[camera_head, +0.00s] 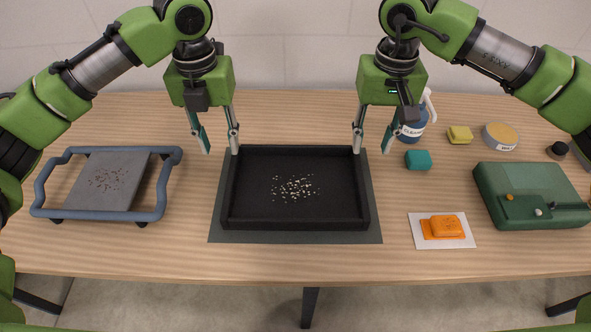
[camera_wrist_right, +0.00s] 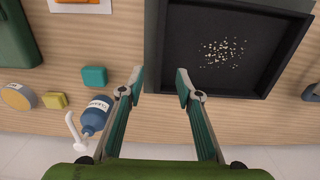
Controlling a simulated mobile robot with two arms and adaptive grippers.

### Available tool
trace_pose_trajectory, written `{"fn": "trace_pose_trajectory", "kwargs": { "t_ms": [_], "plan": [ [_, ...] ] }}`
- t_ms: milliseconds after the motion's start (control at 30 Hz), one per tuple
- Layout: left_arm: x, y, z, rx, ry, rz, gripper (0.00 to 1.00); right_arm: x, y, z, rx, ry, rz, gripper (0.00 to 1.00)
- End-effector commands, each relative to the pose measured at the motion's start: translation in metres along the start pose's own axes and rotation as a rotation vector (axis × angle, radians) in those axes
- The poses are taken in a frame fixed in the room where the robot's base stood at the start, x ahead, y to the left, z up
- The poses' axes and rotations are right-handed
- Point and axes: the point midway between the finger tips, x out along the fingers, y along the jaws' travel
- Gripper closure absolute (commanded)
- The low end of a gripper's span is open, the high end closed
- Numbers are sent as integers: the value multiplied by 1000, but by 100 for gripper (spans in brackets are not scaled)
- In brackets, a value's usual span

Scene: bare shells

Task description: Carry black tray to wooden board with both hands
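The black tray (camera_head: 295,224) is a shallow open box with pale grains scattered on its floor. It lies flat on a dark grey mat (camera_head: 225,236) at the table's middle. I see no separate wooden board apart from the wood-grained table. My left gripper (camera_head: 220,148) is open and empty at the tray's far left corner. My right gripper (camera_head: 373,148) is open and empty at the far right corner. In the right wrist view its fingers (camera_wrist_right: 160,84) lie on either side of the tray's end wall (camera_wrist_right: 155,40). I cannot tell whether they touch it.
A blue-grey frame with a grey board (camera_head: 88,195) stands left. To the right are a blue bottle (camera_head: 413,130), a teal block (camera_head: 418,159), an orange piece on a white sheet (camera_head: 422,242), a green case (camera_head: 500,215), a yellow block (camera_head: 460,135) and a round tin (camera_head: 500,136).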

Motion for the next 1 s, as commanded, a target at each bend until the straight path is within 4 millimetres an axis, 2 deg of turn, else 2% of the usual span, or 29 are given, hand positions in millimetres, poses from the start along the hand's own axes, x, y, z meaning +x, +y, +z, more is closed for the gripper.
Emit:
{"fn": "trace_pose_trajectory", "kwargs": {
  "t_ms": [267,433,1000],
  "plan": [
    [1,0,0,0,0,0,68,1,0,0,0,0,0,68],
    [13,0,0,-1,3,1,68,13,0,0,0,-3,0,68],
    [116,1,-1,-2,2,1,68,116,0,1,0,-2,1,68]
  ]
}}
